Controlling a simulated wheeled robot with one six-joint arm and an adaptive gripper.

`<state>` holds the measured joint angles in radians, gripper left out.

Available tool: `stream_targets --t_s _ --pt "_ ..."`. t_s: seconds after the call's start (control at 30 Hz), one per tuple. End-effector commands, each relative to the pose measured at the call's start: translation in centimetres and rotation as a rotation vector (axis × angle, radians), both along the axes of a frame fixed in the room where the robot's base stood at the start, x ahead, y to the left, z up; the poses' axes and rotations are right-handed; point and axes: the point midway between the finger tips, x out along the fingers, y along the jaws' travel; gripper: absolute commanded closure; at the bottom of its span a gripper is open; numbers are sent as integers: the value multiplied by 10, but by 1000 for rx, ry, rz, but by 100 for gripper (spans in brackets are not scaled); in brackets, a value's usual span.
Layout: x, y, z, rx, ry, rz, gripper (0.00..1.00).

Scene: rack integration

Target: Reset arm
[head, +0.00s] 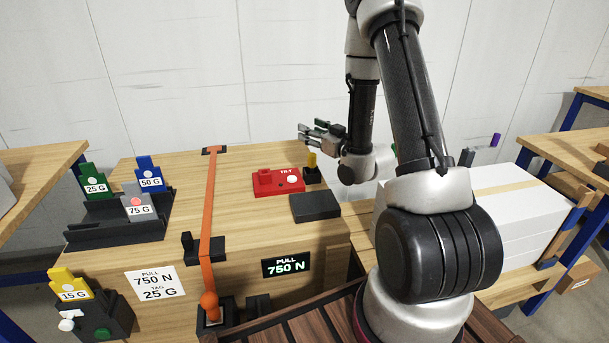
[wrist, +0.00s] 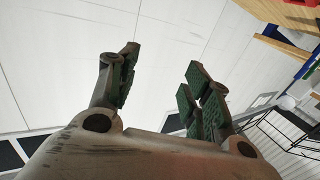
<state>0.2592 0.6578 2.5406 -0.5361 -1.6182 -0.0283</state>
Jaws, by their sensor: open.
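My gripper (head: 318,133) is raised over the back of the wooden bench (head: 265,230), pointing left in the head view. In the wrist view its green-padded fingers (wrist: 160,95) stand apart with nothing between them, and the white wall fills most of the space beyond. My arm rises at the right of the head view, clear of the things on the bench.
An orange strap (head: 208,200) crosses the bench. A red tilt box (head: 278,182), a black pad (head: 315,206) and a small yellow-topped holder (head: 312,168) lie below my gripper. Tags stand in a dark rack (head: 115,218). White boxes (head: 510,215) are stacked right.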

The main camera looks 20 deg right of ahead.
Motion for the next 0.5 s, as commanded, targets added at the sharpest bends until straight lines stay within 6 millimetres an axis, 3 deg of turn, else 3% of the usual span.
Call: stream_targets --t_s 0.27,0.5 --pt "3 0 7 -26 21 -5 51" --pt "0 -9 51 -195 239 -87 51"
